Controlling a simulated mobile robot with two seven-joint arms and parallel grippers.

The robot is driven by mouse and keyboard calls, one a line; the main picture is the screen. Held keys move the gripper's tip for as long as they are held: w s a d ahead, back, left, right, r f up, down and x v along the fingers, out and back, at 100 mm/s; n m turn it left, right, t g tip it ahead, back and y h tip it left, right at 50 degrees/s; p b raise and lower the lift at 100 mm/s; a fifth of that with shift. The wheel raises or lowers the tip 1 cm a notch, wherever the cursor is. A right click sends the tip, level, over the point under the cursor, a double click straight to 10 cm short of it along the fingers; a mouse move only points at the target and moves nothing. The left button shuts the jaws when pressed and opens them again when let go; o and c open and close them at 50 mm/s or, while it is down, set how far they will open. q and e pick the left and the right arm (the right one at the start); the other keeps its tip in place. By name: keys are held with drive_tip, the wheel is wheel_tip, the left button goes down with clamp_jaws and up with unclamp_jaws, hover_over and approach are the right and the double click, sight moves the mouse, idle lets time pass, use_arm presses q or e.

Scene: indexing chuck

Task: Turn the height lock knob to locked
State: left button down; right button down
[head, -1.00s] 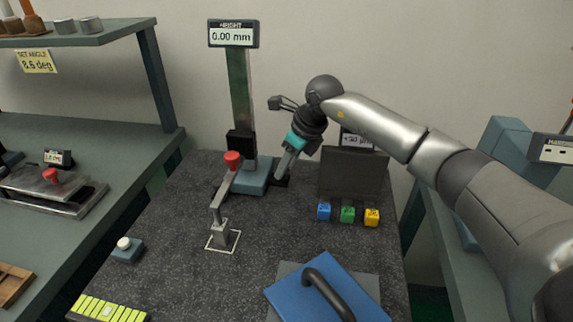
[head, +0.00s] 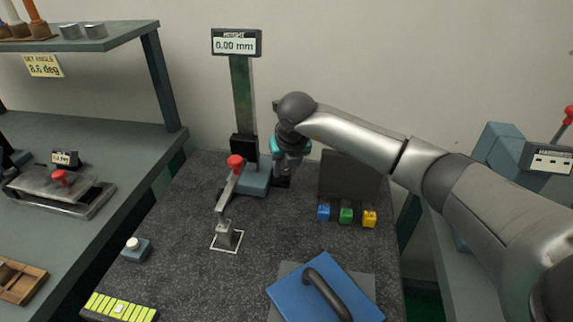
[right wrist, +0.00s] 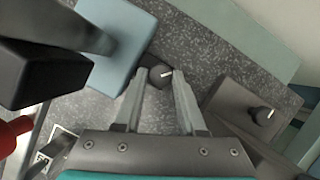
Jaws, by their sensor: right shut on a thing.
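The height gauge has a green column (head: 243,92), a dark sliding block (head: 243,146) and a blue-grey base (head: 256,181). Its display (head: 236,43) reads 0.00 mm. A small dark round knob (right wrist: 160,75) with a white pointer line sits beside the base, in the right wrist view. My right gripper (head: 283,176) points down just right of the base and hides the knob in the head view. In the right wrist view its fingertips (right wrist: 161,78) are shut on the knob, one on each side. Any lock lettering is unreadable. My left gripper is not in view.
A red-topped lever arm (head: 235,162) stands left of the base. A dark grey box (right wrist: 250,108) with another marked knob is close to the right of the gripper. Blue, green and yellow blocks (head: 346,215) and a blue handled plate (head: 325,290) lie in front.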

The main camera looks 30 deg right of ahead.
drive_tip(key=m+h, duration=0.1)
drive_tip(key=m, duration=0.1)
drive_tip(key=shift+w+a+m, duration=0.1)
drive_tip(key=shift+a+m, duration=0.05)
drive_tip(key=shift+m, duration=0.25)
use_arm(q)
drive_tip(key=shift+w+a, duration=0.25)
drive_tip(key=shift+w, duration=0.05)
use_arm(e)
drive_tip(key=shift+m+g+h, duration=0.5)
drive_tip(key=shift+m+h, duration=0.1)
drive_tip(key=shift+m, duration=1.2)
drive_tip(key=c, duration=0.5)
unclamp_jaws()
drive_tip(key=shift+a, duration=0.1)
